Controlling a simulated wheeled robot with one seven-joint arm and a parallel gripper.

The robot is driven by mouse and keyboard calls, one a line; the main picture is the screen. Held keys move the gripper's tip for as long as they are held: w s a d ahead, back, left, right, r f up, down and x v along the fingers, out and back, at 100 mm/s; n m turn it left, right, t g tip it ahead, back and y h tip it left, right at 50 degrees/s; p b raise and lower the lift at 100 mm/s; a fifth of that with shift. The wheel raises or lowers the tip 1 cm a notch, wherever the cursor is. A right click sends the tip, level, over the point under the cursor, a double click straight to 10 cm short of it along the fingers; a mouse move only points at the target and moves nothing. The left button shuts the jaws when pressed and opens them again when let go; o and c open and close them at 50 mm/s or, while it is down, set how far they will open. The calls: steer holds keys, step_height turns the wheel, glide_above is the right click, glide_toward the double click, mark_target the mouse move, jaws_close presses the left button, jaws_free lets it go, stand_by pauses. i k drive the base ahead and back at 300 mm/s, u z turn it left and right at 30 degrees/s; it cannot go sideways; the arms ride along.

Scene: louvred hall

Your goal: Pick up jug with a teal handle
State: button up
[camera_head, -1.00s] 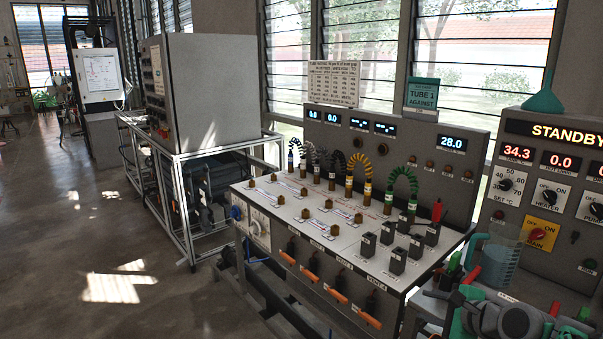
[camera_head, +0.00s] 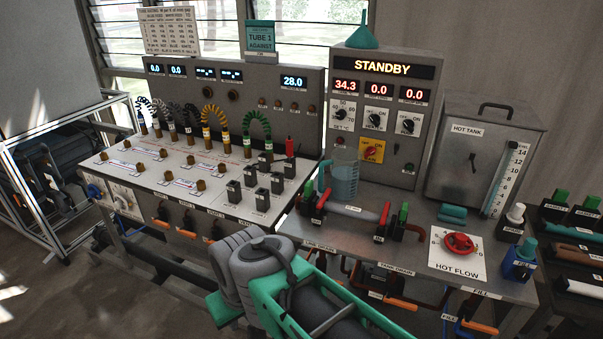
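The clear jug (camera_head: 346,180) with a teal handle stands upright on the bench under the STANDBY panel, near the middle of the head view. Its handle is on its left side, and bluish liquid seems to show inside. A tube with red and grey parts lies just in front of it and may hide some of its base. Grey and teal links of my arm show in the lower middle, in front of the bench and apart from the jug. I cannot make out the fingers of my gripper.
The STANDBY panel (camera_head: 382,95) rises close behind the jug. A switch panel table (camera_head: 130,185) is on the left. The grey hot tank (camera_head: 470,150) and red hot flow knob (camera_head: 459,243) are on the right. A teal funnel (camera_head: 362,32) sits on the STANDBY panel. Open floor lies at the lower left.

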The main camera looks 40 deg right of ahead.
mark_target(345, 162)
steer(key=u, duration=0.75)
steer(key=k, duration=0.4)
steer(key=z, duration=0.6)
steer(key=i, duration=0.85)
steer(key=u, duration=0.1)
